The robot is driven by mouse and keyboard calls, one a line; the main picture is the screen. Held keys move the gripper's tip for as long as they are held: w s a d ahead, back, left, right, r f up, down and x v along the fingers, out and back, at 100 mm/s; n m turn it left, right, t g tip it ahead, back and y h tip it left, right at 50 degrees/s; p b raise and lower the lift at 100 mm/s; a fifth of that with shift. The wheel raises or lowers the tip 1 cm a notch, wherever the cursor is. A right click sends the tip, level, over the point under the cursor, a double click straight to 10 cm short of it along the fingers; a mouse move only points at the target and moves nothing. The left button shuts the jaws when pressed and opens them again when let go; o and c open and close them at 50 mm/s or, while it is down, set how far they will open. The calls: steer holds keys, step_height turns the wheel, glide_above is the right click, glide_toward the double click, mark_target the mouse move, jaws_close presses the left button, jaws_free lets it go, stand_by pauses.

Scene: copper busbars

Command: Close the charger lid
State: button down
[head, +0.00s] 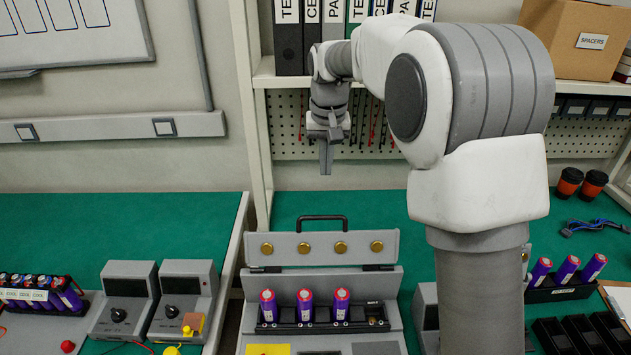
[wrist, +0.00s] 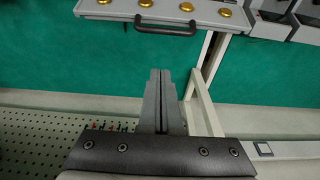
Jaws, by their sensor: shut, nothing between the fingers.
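The charger (head: 325,329) is a grey box at the bottom middle of the head view. Its lid (head: 290,250) stands raised at the back, with several brass contacts and a black handle (head: 322,219) on its top edge. Three purple cells (head: 304,305) stand upright in the charger's slots; the slot at the right end looks empty. My gripper (head: 325,172) hangs above and behind the lid, apart from it, pointing down with its fingers shut and empty. The wrist view shows the shut fingers (wrist: 163,75), with the lid (wrist: 205,14) and its handle (wrist: 165,27) beyond them.
Grey meters (head: 127,300) stand left of the charger. A shelf (head: 275,78) with binders and a pegboard is behind my gripper. A rack of purple cells (head: 560,291), two cups (head: 580,184) and black bins are at the right. Green bench lies bare behind the lid.

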step_height(320, 180, down, 2)
steer(key=w+a, duration=0.2)
steer(key=p, duration=0.1)
glide_above(322, 239)
steer(key=w+a, duration=0.1)
steer(key=w, duration=0.3)
step_height(322, 239, down, 10)
steer(key=shift+b, duration=0.45)
steer(key=shift+s+r+b, duration=0.15)
steer(key=shift+s+b, duration=0.2)
steer(key=shift+b, duration=0.15)
